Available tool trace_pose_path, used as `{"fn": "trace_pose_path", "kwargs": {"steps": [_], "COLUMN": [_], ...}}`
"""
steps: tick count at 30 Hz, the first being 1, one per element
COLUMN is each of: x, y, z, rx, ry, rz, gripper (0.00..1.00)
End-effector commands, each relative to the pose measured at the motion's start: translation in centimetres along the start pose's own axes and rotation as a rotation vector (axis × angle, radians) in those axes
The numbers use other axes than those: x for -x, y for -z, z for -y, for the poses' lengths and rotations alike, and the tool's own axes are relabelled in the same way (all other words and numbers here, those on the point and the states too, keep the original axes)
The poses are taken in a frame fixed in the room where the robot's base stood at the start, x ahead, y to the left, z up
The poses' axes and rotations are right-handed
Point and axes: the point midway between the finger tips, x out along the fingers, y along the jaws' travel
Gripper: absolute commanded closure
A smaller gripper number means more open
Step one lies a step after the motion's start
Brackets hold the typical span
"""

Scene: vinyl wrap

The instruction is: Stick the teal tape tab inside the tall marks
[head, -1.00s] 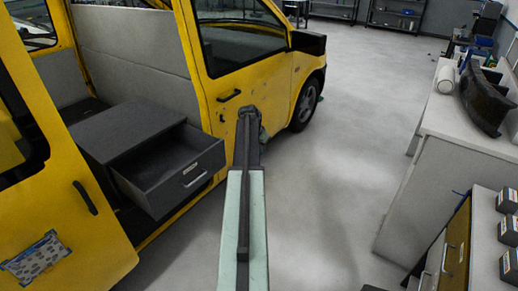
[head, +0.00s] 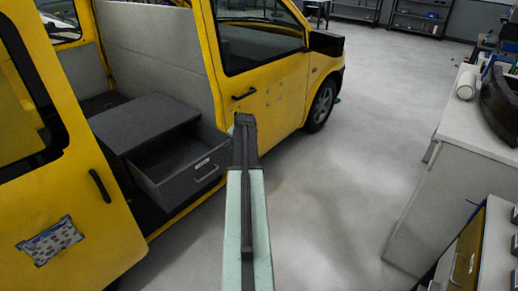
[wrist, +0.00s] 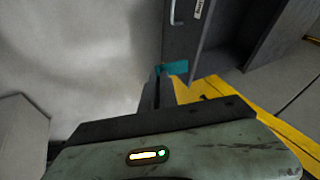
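The teal tape tab (wrist: 174,68) shows in the wrist view at the tips of my gripper (wrist: 160,86), whose fingers look closed on it. The tab is in front of a dark grey drawer unit in that view. In the head view my arm reaches forward, and its far end hides the fingertips and the tab. Small dark marks (head: 270,97) are on the yellow van's front door, right of my arm's end. They are too small to tell which are the tall marks.
The yellow van (head: 290,75) has its side open, with an open grey drawer (head: 180,190) sticking out left of my arm. A white workbench (head: 440,170) stands at right. The floor between is clear.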

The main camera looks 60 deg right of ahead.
Motion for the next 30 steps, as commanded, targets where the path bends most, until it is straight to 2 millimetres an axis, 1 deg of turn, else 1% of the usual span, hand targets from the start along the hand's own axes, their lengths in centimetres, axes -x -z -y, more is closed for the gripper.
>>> {"fn": "trace_pose_path", "kwargs": {"steps": [1,2,3,4,5,6,8,9,12,13,15,18,23,24,30], "x": [0.8,1.3,2.2,2.9,3.8,5.1,7.1,8.5,11.8,12.7,14.7,17.1,20.0,18.5,14.4], "y": [-1.7,-2.5,-3.6,-4.2,-4.9,-5.7,-6.6,-7.1,-8.1,-8.3,-8.7,-9.1,-9.4,-9.7,-11.3], "z": [2.0,3.4,5.4,6.8,8.2,9.9,12.3,13.6,16.1,16.7,17.7,18.6,19.0,18.4,16.6], "rx": [-0.007,-0.015,-0.033,-0.050,-0.071,-0.103,-0.156,-0.193,-0.281,-0.305,-0.361,-0.424,-0.497,-0.498,-0.497], "ry": [0.088,0.151,0.239,0.306,0.373,0.458,0.577,0.646,0.793,0.830,0.907,0.990,1.078,1.080,1.078], "rz": [0.009,0.015,0.024,0.029,0.035,0.041,0.044,0.043,0.027,0.019,-0.003,-0.038,-0.093,-0.096,-0.094], "gripper": [1.00,1.00,1.00,1.00,1.00,1.00,1.00,1.00,1.00,1.00,1.00,1.00,1.00,1.00,1.00]}}
